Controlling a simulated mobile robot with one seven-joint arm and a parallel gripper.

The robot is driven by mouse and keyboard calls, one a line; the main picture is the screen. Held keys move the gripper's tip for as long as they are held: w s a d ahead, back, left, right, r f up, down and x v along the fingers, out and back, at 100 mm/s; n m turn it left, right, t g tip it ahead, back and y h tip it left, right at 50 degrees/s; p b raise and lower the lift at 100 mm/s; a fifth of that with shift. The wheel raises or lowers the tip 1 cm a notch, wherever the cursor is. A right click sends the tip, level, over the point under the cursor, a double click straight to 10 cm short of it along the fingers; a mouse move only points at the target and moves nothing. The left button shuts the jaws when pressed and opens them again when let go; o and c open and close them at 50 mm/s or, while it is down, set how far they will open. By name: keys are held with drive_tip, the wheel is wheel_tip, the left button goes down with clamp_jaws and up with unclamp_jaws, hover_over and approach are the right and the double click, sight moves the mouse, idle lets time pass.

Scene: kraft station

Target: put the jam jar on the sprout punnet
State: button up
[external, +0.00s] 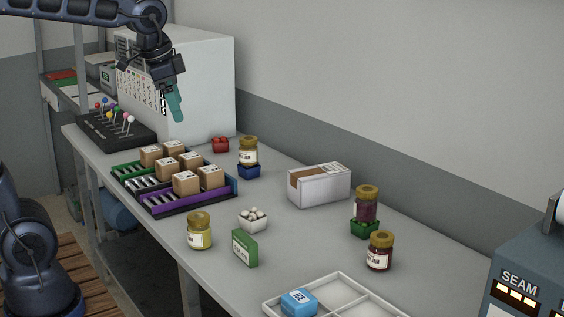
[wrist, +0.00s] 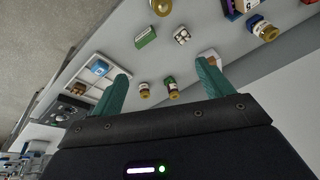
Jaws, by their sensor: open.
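A jar with dark red contents, a gold lid and a white label, likely the jam jar (external: 379,251), stands on the table at the right; it also shows in the wrist view (wrist: 144,90). Just behind it, a small green punnet (external: 364,229), likely the sprout punnet, has another dark purple-red jar (external: 366,204) upright on top, hiding its contents. Which dark jar is the jam is hard to tell. My gripper (external: 178,117) is open and empty, high above the table's far left end, away from both jars. Its fingers (wrist: 163,70) frame the wrist view.
A yellow jar (external: 199,232), a white punnet (external: 253,224) and a green box (external: 245,248) stand mid-table. A grey-white carton (external: 320,187) stands behind. Another jar (external: 248,150) sits on a blue punnet (external: 249,171). A divided tray (external: 334,285) holds a blue block (external: 298,302).

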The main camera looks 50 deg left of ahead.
drive_tip(key=s+a+f+n, duration=0.1)
drive_tip(key=s+f+n, duration=0.1)
drive_tip(key=s, duration=0.5)
drive_tip(key=s+a+f+n+t, duration=0.1)
drive_tip(key=s+f+n, duration=0.2)
drive_tip(key=s, duration=0.4)
drive_tip(key=shift+a+f, duration=0.15)
drive_tip(key=shift+f, duration=0.25)
